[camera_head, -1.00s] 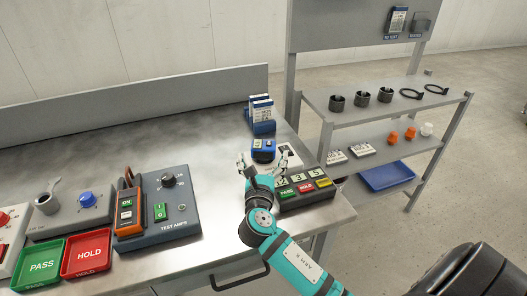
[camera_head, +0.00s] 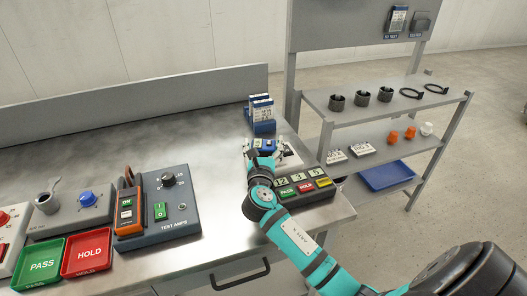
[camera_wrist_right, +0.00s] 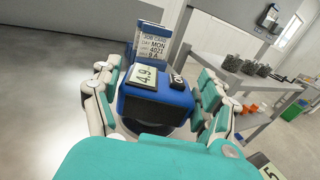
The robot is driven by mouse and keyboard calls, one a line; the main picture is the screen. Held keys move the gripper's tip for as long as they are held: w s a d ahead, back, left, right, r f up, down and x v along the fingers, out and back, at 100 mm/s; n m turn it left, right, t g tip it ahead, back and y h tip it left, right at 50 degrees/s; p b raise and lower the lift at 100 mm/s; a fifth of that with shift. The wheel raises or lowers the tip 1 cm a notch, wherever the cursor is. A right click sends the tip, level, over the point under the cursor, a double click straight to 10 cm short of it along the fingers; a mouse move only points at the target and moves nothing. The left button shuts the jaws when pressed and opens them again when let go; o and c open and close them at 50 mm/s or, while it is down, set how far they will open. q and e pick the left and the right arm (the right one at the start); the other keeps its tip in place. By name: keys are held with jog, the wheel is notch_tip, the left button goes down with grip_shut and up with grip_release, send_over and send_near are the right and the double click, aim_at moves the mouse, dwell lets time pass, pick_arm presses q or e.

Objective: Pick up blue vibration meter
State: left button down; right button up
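The blue vibration meter (camera_head: 265,143) sits on the bench near its right end, partly hidden by my right gripper (camera_head: 263,149). The wrist view shows it as a blue block (camera_wrist_right: 155,108) with a pale display reading about 4.9 and a small dark part on top. My right gripper is open, with its fingers on the left and right sides of the meter. Narrow gaps seem to show between fingers and meter; contact is not clear. My left gripper is not in view.
A blue holder with job cards (camera_head: 262,127) stands just behind the meter. A box with PASS and HOLD buttons (camera_head: 305,187) is close on the right. An orange meter and test amps unit (camera_head: 160,212) stand left, with clear metal bench between. A shelf rack (camera_head: 385,110) is at right.

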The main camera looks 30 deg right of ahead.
aim_at(263, 145)
jog(key=c, duration=1)
jog(key=shift+r, duration=0.15)
jog(key=shift+c, duration=0.2)
jog(key=shift+r, duration=0.55)
notch_tip(263, 145, up, 2)
jog(key=shift+r+p, duration=0.15)
jog(key=shift+p, duration=0.35)
jog(key=s+d, duration=0.2)
jog(key=s, duration=0.3)
jog(key=s+d+r, duration=0.1)
jog(key=s+d, duration=0.1)
jog(key=s, duration=0.3)
jog(key=s+d, duration=0.1)
jog(key=s, duration=0.4)
jog(key=shift+d+r, duration=0.25)
jog(key=shift+d, duration=0.15)
